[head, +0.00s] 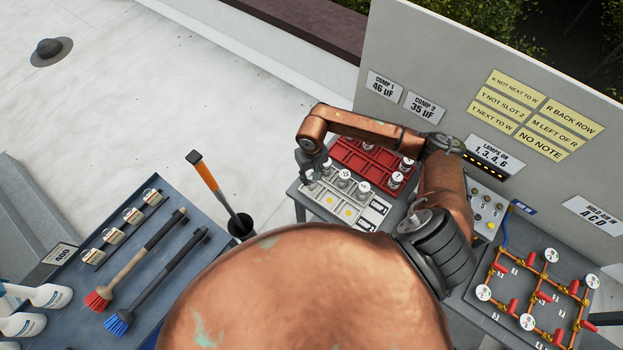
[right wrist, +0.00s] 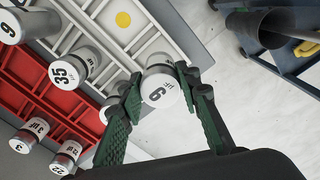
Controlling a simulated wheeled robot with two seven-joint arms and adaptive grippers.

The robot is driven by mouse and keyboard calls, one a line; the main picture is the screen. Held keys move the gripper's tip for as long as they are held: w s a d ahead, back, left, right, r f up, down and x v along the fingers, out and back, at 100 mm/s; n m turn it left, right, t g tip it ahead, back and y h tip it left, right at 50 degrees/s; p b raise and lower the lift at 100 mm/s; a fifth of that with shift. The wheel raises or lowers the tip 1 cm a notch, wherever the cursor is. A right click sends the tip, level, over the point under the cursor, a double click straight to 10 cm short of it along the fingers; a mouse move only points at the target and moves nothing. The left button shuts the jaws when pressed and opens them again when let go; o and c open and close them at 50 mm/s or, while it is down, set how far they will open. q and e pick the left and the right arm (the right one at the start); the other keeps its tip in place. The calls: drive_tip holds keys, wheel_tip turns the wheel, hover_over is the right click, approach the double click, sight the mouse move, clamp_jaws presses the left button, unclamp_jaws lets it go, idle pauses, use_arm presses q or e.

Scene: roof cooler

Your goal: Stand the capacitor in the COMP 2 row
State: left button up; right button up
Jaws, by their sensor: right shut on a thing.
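My right gripper (head: 311,178) is shut on a white-topped silver capacitor (right wrist: 160,88) marked what looks like 6 µF. Its green fingers (right wrist: 158,80) stand on either side of it in the right wrist view. The capacitor is at the left end of the grey-white rack (head: 328,203); whether its base rests in a slot is hidden. Further capacitors stand in this rack, one (head: 363,188) near the middle and one marked 35 (right wrist: 66,72). Row plates COMP 1 and COMP 2 (head: 368,226) lie at the rack's right end. My left gripper is not in view.
A red rack (head: 365,158) with several capacitors adjoins behind. The wall sign COMP 2 (head: 424,107) reads 35 µF, COMP 1 (head: 382,86) reads 46 µF. A brush bench (head: 160,262) stands left, a pipe manifold (head: 530,290) right. My arm hides the middle.

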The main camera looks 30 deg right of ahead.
wheel_tip(320, 180, down, 2)
drive_tip(key=shift+f+p, duration=0.1)
drive_tip(key=shift+p, duration=0.6)
drive_tip(key=shift+f, duration=0.45)
drive_tip(key=shift+w, duration=0.1)
drive_tip(key=shift+f, duration=0.1)
drive_tip(key=o, duration=1.2)
